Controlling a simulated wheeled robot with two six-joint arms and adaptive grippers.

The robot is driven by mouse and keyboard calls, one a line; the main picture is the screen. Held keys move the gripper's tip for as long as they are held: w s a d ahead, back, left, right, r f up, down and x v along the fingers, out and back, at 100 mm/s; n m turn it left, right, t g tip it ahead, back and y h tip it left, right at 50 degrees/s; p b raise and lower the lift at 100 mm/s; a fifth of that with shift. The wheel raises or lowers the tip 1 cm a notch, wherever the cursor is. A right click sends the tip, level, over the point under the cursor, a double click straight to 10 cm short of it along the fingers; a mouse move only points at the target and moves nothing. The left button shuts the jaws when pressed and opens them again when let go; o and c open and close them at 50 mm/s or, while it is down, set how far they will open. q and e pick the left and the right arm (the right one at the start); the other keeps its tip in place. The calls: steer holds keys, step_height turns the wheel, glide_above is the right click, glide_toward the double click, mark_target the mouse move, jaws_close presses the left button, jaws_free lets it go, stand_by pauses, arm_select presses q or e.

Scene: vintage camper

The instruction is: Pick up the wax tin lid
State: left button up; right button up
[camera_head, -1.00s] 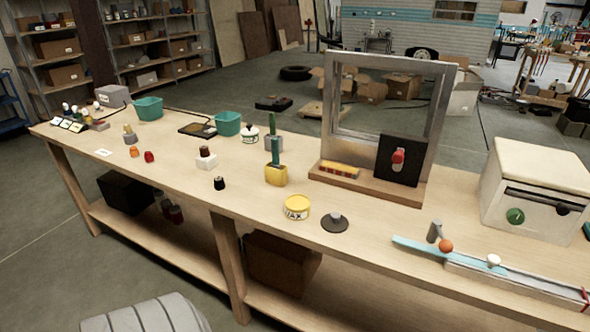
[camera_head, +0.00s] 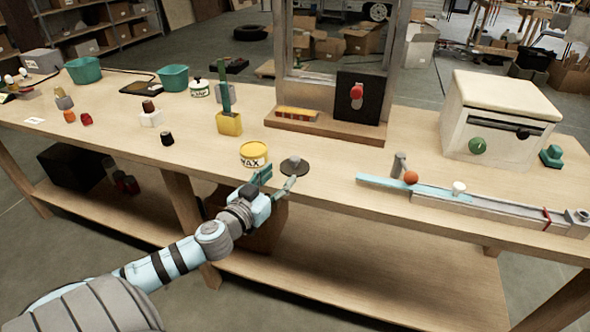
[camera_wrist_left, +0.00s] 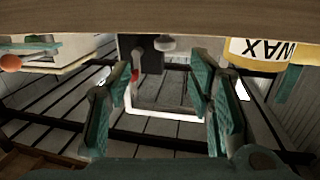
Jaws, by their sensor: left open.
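The wax tin (camera_head: 253,157) is a short round can with a white WAX label, standing upright near the front edge of the bench. Its yellow top, which looks like the lid (camera_head: 253,148), sits on the can. The tin also shows at the upper right in the left wrist view (camera_wrist_left: 262,48), upside down. My left gripper (camera_head: 276,182) is open and empty, just in front of the bench edge, to the lower right of the tin. In the left wrist view its fingers (camera_wrist_left: 160,100) are spread with nothing between them. My right gripper is not in view.
A dark disc with a grey knob (camera_head: 294,167) lies right of the tin. A yellow block holding a green-handled tool (camera_head: 229,123) and a framed stand (camera_head: 330,128) are behind. A blue rail (camera_head: 385,183) with an orange ball (camera_head: 411,177) lies to the right.

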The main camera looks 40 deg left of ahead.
mark_target(292, 161)
arm_select(q)
steer(key=w, duration=0.3)
steer(key=w+a+p, duration=0.1)
steer(key=w, duration=0.1)
steer(key=shift+w+f, duration=0.1)
steer(key=shift+w, duration=0.2)
steer(key=w, duration=0.3)
steer(key=w+a, duration=0.1)
steer(key=shift+w+f, duration=0.25)
steer(key=shift+s, duration=0.1)
jaws_close()
steer(key=shift+r, duration=0.1)
